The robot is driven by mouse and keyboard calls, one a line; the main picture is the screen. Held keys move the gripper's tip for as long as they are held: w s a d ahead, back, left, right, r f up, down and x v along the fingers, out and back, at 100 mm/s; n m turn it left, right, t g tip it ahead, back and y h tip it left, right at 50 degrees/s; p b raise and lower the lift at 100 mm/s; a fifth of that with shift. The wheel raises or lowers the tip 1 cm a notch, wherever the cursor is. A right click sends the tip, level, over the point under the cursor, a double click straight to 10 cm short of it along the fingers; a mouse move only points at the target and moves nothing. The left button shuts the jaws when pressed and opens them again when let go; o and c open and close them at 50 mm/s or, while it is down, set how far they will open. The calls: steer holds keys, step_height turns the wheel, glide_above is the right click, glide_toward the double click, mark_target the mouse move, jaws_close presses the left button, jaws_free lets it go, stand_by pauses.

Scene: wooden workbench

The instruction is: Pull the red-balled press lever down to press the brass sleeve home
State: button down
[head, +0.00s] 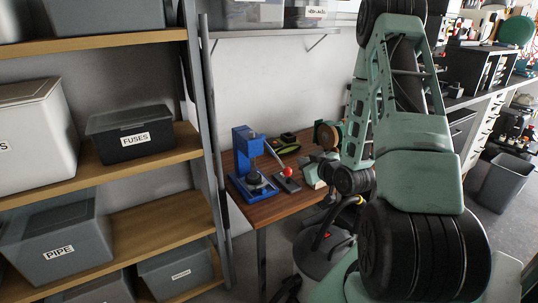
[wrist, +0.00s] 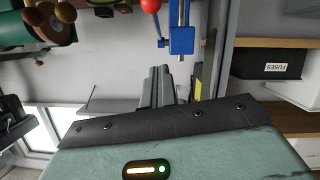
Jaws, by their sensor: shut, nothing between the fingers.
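The blue press (head: 241,150) stands on the wooden bench, and part of it shows at the top of the wrist view (wrist: 181,41). Its lever ends in a red ball (head: 287,171), which slants out to the right of the press; the ball is cut by the top edge of the wrist view (wrist: 151,5). My gripper (wrist: 158,70) is shut and empty, apart from the ball and lever. In the head view my gripper is near the bench's right side, right of the ball. I cannot make out the brass sleeve in either view.
The wooden bench (head: 268,209) has bare room in front of the press. Small dark items (head: 288,138) lie behind it. A rack with labelled bins (head: 133,139) stands close on the left. A green machine (wrist: 28,25) shows in the wrist view's upper left.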

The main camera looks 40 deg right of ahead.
steer(key=p, duration=0.3)
glide_above(288, 171)
steer(key=a, duration=0.1)
step_height(288, 171, down, 3)
steer(key=shift+s+d+f, duration=0.1)
steer(key=shift+s+f, duration=0.05)
steer(key=shift+f, duration=0.5)
steer(key=shift+s+d+f, duration=0.15)
steer(key=shift+f, duration=0.55)
steer(key=shift+s+d+f, duration=0.1)
steer(key=shift+s+f, duration=0.05)
steer(key=shift+f, duration=0.5)
steer(key=shift+f, duration=0.1)
step_height(288, 171, down, 2)
steer(key=shift+d+f+b, duration=0.1)
steer(key=shift+b, duration=1.1)
